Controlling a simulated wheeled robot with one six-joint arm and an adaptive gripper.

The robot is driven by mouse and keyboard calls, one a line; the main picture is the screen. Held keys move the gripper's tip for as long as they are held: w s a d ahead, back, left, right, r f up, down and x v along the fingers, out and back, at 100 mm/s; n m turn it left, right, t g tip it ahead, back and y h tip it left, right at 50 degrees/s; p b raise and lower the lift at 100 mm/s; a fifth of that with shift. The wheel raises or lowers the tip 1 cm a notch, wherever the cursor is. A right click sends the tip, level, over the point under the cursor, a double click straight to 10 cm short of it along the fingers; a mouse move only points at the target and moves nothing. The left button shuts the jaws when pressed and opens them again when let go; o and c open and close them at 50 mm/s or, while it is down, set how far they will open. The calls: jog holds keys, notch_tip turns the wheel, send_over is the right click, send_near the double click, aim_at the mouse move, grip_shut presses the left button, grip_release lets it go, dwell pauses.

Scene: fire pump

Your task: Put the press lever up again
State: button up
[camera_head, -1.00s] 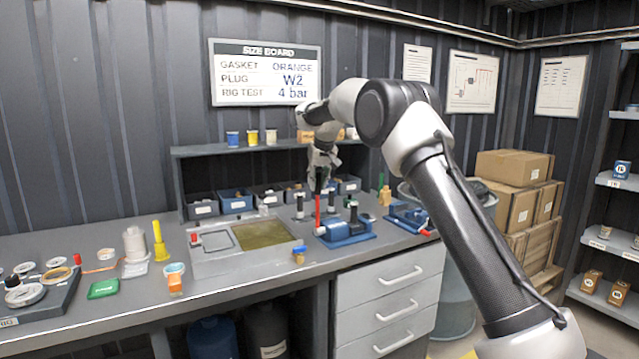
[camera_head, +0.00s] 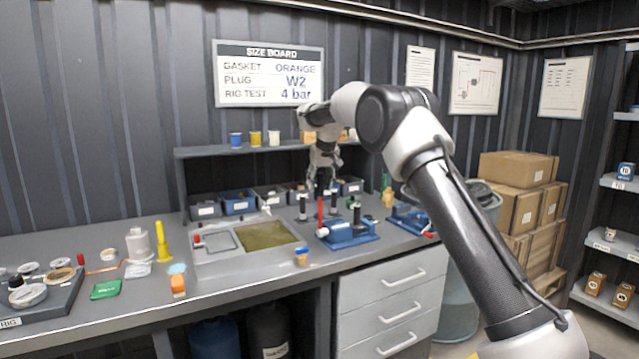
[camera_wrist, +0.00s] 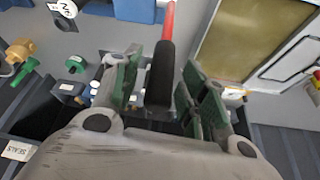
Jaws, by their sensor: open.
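The press lever is a red rod (camera_head: 320,211) that stands roughly upright in the head view, at the left end of a blue press body (camera_head: 347,235) on the bench. In the wrist view the lever's black grip (camera_wrist: 160,75) points toward the camera, with the red shaft beyond it. My gripper (camera_head: 322,187) is over the top of the lever. Its green-padded fingers (camera_wrist: 163,92) are open, one on each side of the black grip, with gaps showing. Whether either pad touches the grip cannot be told.
A tray with an amber panel (camera_head: 265,236) is left of the press. Another blue fixture (camera_head: 408,218) is to the right. A blue-topped orange item (camera_head: 178,282) stands at the front left.

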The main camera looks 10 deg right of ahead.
jog(key=v, duration=1.1)
jog(key=shift+s+r, duration=0.15)
jog(key=shift+r, duration=0.25)
jog(key=s+d+f+g, duration=0.2)
jog(key=s+f, duration=0.6)
jog(key=s+d, duration=0.5)
jog(key=s, duration=1)
jog(key=s+d+f+m+t, duration=0.1)
jog(key=s+d, duration=0.5)
jog(key=s, duration=0.9)
jog(key=s+d+f, duration=0.1)
jog(key=s+d, duration=0.4)
jog(key=s, duration=1)
jog(key=shift+s+d+m+t+h, duration=0.3)
jog(key=shift+d+m+h, duration=0.1)
